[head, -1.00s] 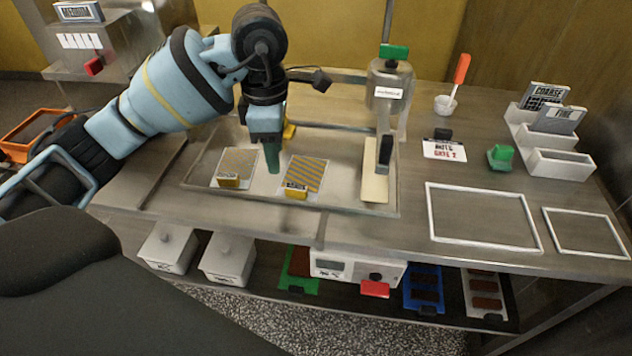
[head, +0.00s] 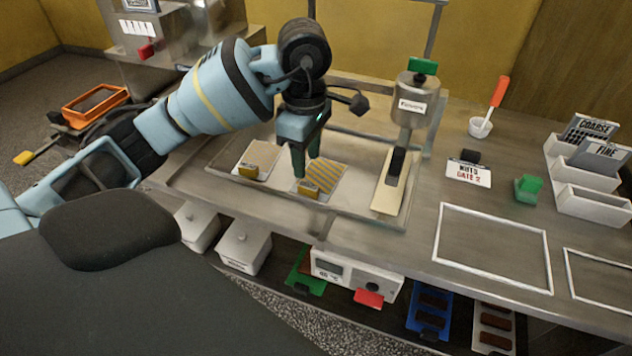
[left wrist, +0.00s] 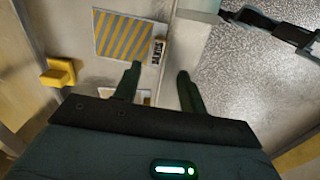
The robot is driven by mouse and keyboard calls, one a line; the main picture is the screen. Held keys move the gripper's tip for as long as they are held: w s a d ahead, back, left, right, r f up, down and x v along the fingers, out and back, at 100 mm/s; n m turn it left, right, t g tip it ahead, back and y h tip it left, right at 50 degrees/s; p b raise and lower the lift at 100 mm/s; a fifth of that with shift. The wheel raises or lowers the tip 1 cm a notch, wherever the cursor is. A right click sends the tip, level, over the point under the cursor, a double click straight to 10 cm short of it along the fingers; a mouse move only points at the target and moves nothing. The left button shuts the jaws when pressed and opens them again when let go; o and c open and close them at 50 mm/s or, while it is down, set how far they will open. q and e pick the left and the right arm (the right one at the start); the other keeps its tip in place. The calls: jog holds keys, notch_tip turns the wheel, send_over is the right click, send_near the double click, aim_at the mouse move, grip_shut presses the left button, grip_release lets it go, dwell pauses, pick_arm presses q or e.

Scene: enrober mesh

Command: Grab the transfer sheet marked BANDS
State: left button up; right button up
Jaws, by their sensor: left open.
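Two transfer sheets lie in the shallow metal tray (head: 362,221). My left gripper (head: 306,166) is open and empty, pointing down over the striped sheet's left side. My right gripper is out of view.
A metal cylinder with a green handle (head: 418,98) stands at the tray's right end, above a pale board (head: 392,190). White frames (head: 492,247), a card holder (head: 590,170) and a green block (head: 528,188) lie further right. Bins and moulds sit on the shelf below.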

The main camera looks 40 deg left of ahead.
aim_at(309, 185)
pick_arm(q)
jog(key=shift+w+f, duration=0.2)
jog(key=shift+f, duration=3.2)
jog(key=shift+c, duration=0.3)
grip_shut()
